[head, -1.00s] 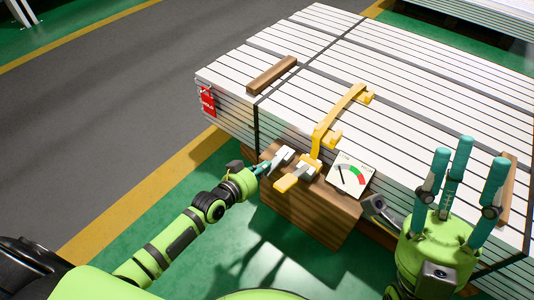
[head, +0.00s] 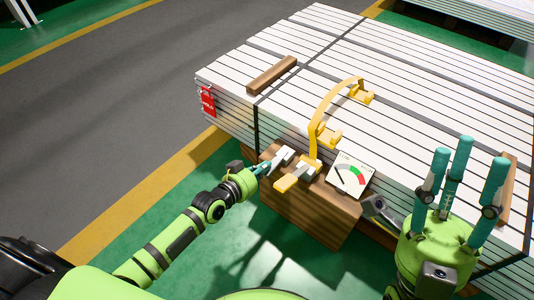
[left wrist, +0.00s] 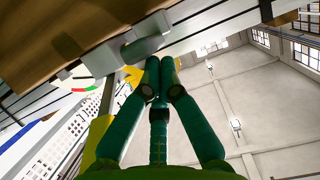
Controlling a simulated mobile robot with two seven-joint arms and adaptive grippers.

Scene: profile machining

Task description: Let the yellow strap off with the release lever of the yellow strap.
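The yellow strap (head: 322,105) bows up in a loose arc above the white profiles, between two yellow corner pieces (head: 328,136). Its lower end runs to a tensioner on a wooden block. The tensioner has a yellow handle (head: 288,183) and a grey release lever (head: 283,156), which shows as a grey piece in the left wrist view (left wrist: 128,50). My left gripper (head: 264,168) is beside the lever; in the left wrist view its teal fingertips (left wrist: 160,68) are together just below the grey piece. Contact is unclear. My right gripper (head: 466,165) is open and empty, fingers up.
A white gauge with a coloured dial (head: 349,174) stands right of the tensioner. The wooden block (head: 310,207) is at the stack's near side. A wooden batten (head: 272,75) and dark straps lie on the profiles. Green floor is free in front.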

